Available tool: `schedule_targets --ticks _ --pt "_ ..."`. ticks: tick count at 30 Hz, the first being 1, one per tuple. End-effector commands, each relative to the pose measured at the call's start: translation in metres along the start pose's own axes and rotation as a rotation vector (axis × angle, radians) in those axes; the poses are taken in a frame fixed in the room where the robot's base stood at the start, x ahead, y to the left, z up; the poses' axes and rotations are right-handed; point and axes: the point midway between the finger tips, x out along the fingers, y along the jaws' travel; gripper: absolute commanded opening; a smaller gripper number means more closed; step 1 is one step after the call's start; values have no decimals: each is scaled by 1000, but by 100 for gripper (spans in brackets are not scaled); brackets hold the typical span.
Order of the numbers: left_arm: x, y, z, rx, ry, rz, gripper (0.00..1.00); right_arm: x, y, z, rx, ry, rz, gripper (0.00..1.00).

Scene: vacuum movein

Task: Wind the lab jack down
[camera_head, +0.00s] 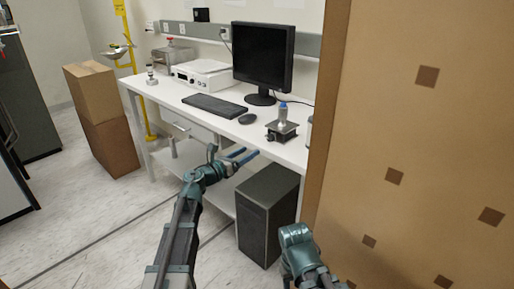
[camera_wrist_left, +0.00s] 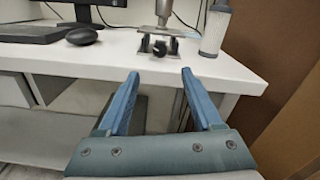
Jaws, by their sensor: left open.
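My left gripper (camera_head: 249,154) is open and empty, in front of the bench edge and short of the jack. Its two blue fingers (camera_wrist_left: 160,74) point toward the jack. A teal part of my right arm shows at the bottom; its fingers are not seen.
A white cylinder (camera_wrist_left: 215,28) stands right of the jack. A mouse (camera_head: 247,119), keyboard (camera_head: 215,106) and monitor (camera_head: 263,57) are to the left. A tall brown panel (camera_head: 410,130) closes off the right. A dark computer case (camera_head: 266,212) stands below the bench.

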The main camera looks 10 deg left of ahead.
Motion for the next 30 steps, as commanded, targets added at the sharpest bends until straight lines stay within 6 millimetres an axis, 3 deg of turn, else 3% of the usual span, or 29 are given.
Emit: schedule_targets --ticks 3,7,21,23,26,30 --pt "-18 -1 0 0 0 1 67 0 0 0 0 0 0 50" --pt "-28 0 0 0 0 1 67 0 0 0 0 0 0 50" --pt "-31 1 4 -11 -12 6 67 -2 0 0 0 0 0 50" --pt "-30 4 15 -39 -45 21 67 -6 0 0 0 0 0 50" --pt "-29 15 48 -144 -153 78 67 -17 2 1 0 0 0 50" --pt "-36 46 100 -404 -356 203 67 -36 4 2 0 0 0 50"
